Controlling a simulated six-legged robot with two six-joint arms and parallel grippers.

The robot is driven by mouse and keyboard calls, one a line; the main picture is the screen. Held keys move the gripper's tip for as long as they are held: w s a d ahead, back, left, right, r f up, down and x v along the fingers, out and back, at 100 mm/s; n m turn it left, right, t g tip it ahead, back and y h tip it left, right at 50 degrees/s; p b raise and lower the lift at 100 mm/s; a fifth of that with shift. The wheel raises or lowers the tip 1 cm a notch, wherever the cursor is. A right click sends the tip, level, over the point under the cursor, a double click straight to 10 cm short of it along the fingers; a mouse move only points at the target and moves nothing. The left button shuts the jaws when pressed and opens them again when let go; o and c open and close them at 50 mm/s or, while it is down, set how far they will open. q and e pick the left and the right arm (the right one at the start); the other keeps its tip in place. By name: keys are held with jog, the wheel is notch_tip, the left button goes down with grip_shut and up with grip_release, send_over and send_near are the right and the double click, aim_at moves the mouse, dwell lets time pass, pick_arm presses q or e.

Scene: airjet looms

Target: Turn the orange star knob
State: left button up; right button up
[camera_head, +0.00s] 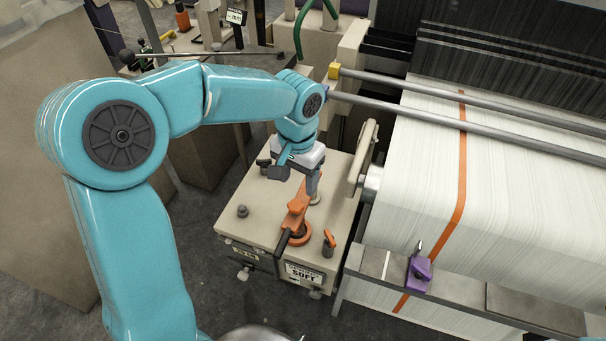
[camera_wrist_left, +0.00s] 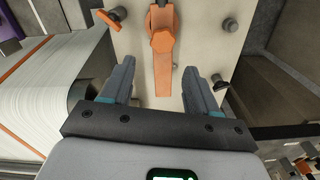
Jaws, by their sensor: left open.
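A beige machine box (camera_head: 262,222) carries an orange lever (camera_head: 298,206) on a round orange base (camera_head: 300,237). The lever also shows in the left wrist view (camera_wrist_left: 163,78), with a raised, many-sided orange head (camera_wrist_left: 162,40). A small orange handle (camera_head: 329,238) on a dark stem stands beside it, also in the left wrist view (camera_wrist_left: 112,15). I cannot tell which orange part is the star knob. My left gripper (camera_head: 313,192) points down over the box. Its open fingers (camera_wrist_left: 158,67) stand either side of the lever in the picture; contact is not visible.
Dark knobs (camera_head: 243,211) sit on the box top. The loom's white warp beam (camera_head: 420,180) with an orange stripe is close on the right. Two metal rods (camera_head: 440,107) cross behind. A purple clamp (camera_head: 419,274) sits at the front right. Grey floor shows left.

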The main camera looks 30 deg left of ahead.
aim_at(297, 205)
pick_arm(q)
jog(key=shift+s+f, duration=0.2)
jog(key=shift+s, duration=0.1)
jog(key=f+b, duration=0.4)
jog(key=f, duration=0.1)
jog(key=f+b, duration=0.2)
jog(key=f, duration=0.1)
jog(key=shift+s+a+b, duration=0.25)
jog(key=shift+b, duration=0.1)
jog(key=shift+w+d+r+p, duration=0.1)
jog(key=shift+w+r+p, duration=0.1)
jog(key=shift+r+p, duration=0.15)
jog(key=shift+w+d+f, duration=0.1)
jog(key=shift+c, duration=0.3)
jog(key=c, duration=0.5)
jog(key=shift+c, duration=1.1)
